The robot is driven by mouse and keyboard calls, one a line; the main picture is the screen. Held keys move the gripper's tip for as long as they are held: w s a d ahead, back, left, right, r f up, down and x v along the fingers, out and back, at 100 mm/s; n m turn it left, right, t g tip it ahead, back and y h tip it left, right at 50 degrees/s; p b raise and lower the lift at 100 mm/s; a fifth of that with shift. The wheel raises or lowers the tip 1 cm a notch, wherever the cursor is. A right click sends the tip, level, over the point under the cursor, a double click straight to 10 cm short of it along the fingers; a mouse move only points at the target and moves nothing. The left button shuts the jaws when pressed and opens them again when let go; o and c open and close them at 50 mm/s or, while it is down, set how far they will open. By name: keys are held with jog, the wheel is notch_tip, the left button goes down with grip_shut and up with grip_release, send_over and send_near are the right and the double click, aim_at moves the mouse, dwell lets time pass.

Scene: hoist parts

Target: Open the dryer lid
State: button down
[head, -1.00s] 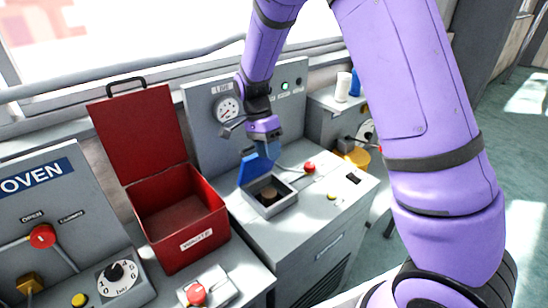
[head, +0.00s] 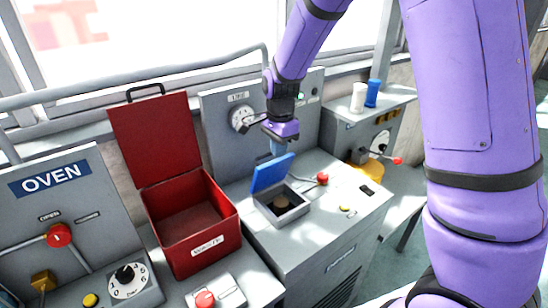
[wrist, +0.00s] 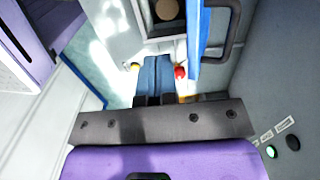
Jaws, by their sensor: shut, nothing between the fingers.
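The dryer lid (head: 272,173) is a blue flap on the grey machine and stands raised, steeply tilted, beside its square opening (head: 300,211). A round tan thing lies inside the opening. In the wrist view the lid (wrist: 194,45) shows nearly edge-on, with a dark handle (wrist: 228,35) on its right side. My gripper (head: 277,150) is above and behind the lid, its tips partly hidden by it. In the wrist view the fingers (wrist: 153,62) are together and empty, left of the lid. I cannot tell whether they touch it.
An open red box (head: 190,225) stands left of the dryer, and the oven panel (head: 60,200) is farther left. A red-knobbed lever (head: 322,178) is right of the opening. White and blue spools (head: 365,95) stand on the right-hand unit. A gauge panel is behind my gripper.

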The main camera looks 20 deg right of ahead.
aim_at(269, 154)
jog(key=w+r+t, duration=0.3)
jog(key=w, duration=0.1)
jog(key=shift+y, duration=0.4)
jog(key=x, duration=0.9)
jog(key=shift+w+d+f, duration=0.1)
jog(key=shift+w+f, duration=0.15)
jog(key=shift+w, duration=0.15)
jog(key=shift+w+a, duration=0.25)
jog(key=shift+w, duration=0.4)
jog(key=shift+w+a, duration=0.2)
jog(key=shift+w, duration=0.45)
